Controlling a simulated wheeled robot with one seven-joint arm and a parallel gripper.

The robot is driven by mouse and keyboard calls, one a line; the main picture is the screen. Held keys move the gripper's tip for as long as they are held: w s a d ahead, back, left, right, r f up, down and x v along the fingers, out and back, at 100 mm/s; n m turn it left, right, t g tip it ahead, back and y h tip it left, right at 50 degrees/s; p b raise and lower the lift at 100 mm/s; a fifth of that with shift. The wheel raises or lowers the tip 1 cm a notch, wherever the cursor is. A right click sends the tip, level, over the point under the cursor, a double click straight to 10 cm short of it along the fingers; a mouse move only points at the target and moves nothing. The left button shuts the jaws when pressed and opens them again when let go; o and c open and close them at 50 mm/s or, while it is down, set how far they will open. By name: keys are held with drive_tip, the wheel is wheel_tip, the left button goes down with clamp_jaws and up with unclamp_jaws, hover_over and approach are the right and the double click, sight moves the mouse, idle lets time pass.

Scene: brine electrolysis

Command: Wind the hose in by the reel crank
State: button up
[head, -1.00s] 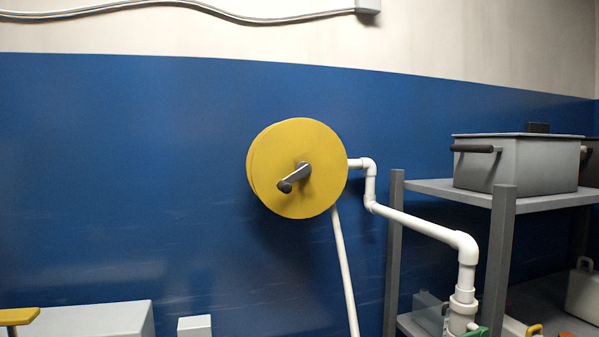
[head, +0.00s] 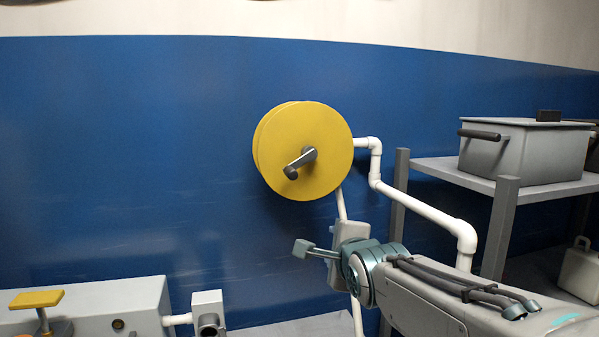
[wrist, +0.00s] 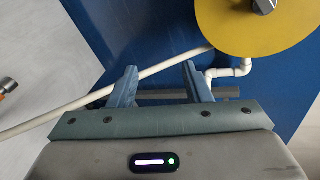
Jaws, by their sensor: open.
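The yellow hose reel (head: 325,160) is on the blue wall, with a dark grey crank (head: 301,162) on its front face. The crank arm points down and left. The white hose (head: 342,204) hangs down from the reel's underside. My gripper (head: 306,250) is below the reel, apart from it. In the wrist view my gripper (wrist: 158,80) has its two fingers spread apart, with nothing held between them. The reel (wrist: 240,30) is at the top right there, its crank (wrist: 264,5) cut by the frame edge. The hose (wrist: 100,96) runs diagonally behind the fingers.
White pipe (head: 425,211) runs from beside the reel down to the right. A grey shelf (head: 470,176) with a lidded grey bin (head: 525,150) stands at right. A grey box (head: 100,305) with a yellow handle (head: 36,299) is low at left. The wall left of the reel is clear.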

sight(294, 176)
drive_tip(key=w+a+r+m+t+y+p, duration=0.25)
drive_tip(key=a+r+m, duration=0.25)
drive_tip(key=r, duration=0.5)
drive_tip(key=shift+t, duration=0.25)
drive_tip(key=p+x, duration=0.3)
drive_tip(key=x, duration=1)
drive_tip(key=shift+w+a+r, duration=0.15)
drive_tip(key=shift+a, duration=0.05)
drive_tip(key=shift+c, duration=0.3)
clamp_jaws()
